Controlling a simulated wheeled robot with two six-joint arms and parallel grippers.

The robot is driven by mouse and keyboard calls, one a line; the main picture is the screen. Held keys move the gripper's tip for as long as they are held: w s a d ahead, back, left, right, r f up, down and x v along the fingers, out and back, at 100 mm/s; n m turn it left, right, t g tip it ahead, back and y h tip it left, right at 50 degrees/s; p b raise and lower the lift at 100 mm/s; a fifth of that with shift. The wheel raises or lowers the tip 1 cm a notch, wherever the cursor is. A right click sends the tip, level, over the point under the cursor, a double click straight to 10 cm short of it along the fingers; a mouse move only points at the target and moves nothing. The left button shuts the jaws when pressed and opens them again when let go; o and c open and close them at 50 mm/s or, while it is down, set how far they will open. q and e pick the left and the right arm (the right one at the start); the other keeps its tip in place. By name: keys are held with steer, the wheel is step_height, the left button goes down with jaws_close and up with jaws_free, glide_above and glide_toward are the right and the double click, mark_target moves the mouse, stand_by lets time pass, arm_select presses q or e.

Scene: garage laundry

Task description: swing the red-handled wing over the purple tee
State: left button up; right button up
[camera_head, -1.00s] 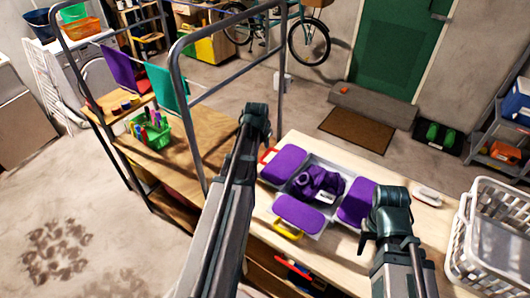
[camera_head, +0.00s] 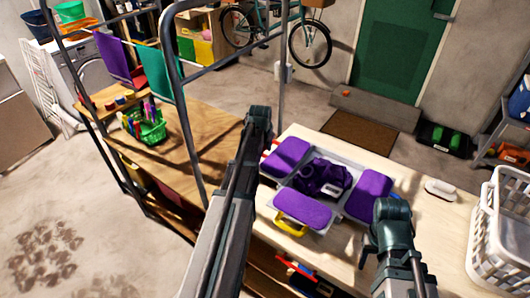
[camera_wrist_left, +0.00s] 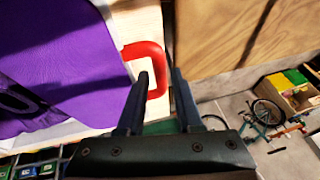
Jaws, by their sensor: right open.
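The folding board (camera_head: 343,160) lies on the table with several purple padded wings spread flat around its middle. The dark purple tee (camera_head: 322,178) lies bunched in the middle. The red-handled wing (camera_head: 286,156) is on the left side; its red handle (camera_wrist_left: 158,70) shows in the left wrist view, partly covered by a finger. My left gripper (camera_wrist_left: 161,75) is open, its fingertips either side of the handle's outer bar in that view; contact cannot be told. In the head view its fingers are hidden by my arm. My right gripper (camera_head: 369,247) is open and empty near the right wing (camera_head: 369,195).
A yellow handle (camera_head: 291,229) marks the front wing (camera_head: 302,209). A green pen basket (camera_head: 150,128) sits on the wooden bench. Metal rails rise near my left arm.

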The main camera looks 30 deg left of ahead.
arm_select(q)
steer(key=shift+w+f, duration=0.15)
steer(key=shift+f, duration=0.3)
steer(key=shift+r, duration=0.1)
jaws_close()
stand_by(1.1)
